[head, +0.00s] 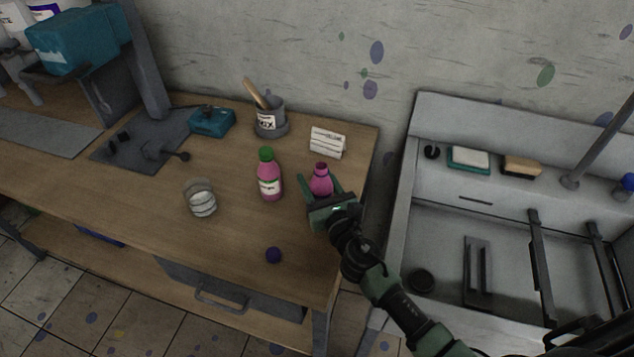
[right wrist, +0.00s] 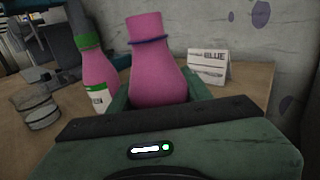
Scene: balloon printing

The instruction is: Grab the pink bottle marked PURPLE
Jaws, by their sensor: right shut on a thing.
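A pink bottle (head: 320,180) with no cap and a purple ring round its neck stands near the right end of the wooden table. My right gripper (head: 322,190) is shut on its body. In the right wrist view the bottle (right wrist: 156,72) is upright between the fingers. Its label is hidden, so I cannot read its marking. A second pink bottle (head: 270,182) with a green cap and a pale label stands to its left, apart from the gripper. It also shows in the right wrist view (right wrist: 97,72). My left gripper is not in view.
A small dark purple ball-like piece (head: 274,255) lies near the table's front. A grey cup (head: 270,122) and a folded card (head: 327,142) stand behind. The sink (head: 450,230) is to the right.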

